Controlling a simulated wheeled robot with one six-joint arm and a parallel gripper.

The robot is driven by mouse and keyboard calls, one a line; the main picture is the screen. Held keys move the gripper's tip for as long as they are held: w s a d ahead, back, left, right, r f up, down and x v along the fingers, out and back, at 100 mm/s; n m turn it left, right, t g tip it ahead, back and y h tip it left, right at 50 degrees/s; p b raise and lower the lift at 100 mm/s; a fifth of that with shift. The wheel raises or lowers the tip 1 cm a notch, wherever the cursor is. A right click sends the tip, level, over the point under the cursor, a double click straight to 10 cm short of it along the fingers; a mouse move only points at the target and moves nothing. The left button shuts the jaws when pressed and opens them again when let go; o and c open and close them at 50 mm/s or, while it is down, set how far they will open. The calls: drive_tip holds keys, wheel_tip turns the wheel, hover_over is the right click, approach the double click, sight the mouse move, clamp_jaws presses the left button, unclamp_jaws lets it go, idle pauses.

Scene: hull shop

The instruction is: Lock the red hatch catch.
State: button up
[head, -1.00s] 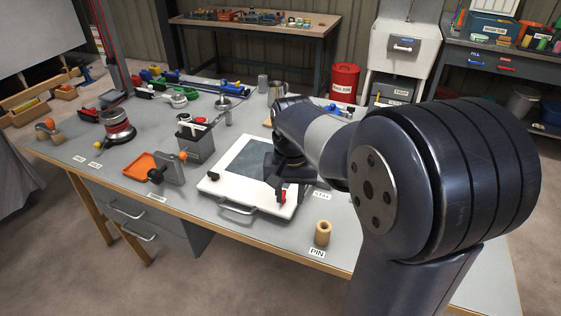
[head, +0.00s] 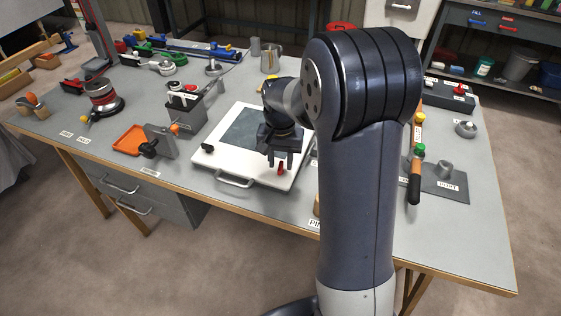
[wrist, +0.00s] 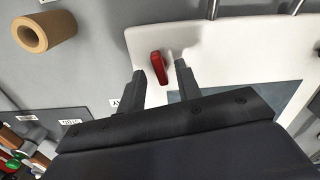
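The white hatch panel (head: 215,163) with a grey window (head: 240,131) lies on the bench, a metal handle (head: 235,181) at its front edge. The red catch (head: 281,169) sits near its front right corner. A black catch (head: 207,147) sits at the left corner. My gripper (head: 277,160) points down just behind the red catch. In the wrist view my gripper (wrist: 160,72) is open, its two fingers apart. The red catch (wrist: 158,68) shows between the fingertips, with a gap to each side. I cannot tell whether the fingers are down at its height.
A tan bushing (wrist: 43,32) stands beside the panel, mostly hidden by my arm in the head view. Left of the panel are a grey bracket with a dark knob (head: 158,140) and an orange tray (head: 130,139). An orange-and-black tool (head: 415,180) lies at the right.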

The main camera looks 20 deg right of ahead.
drive_tip(key=shift+f, duration=0.45)
drive_tip(key=shift+c, duration=0.2)
clamp_jaws()
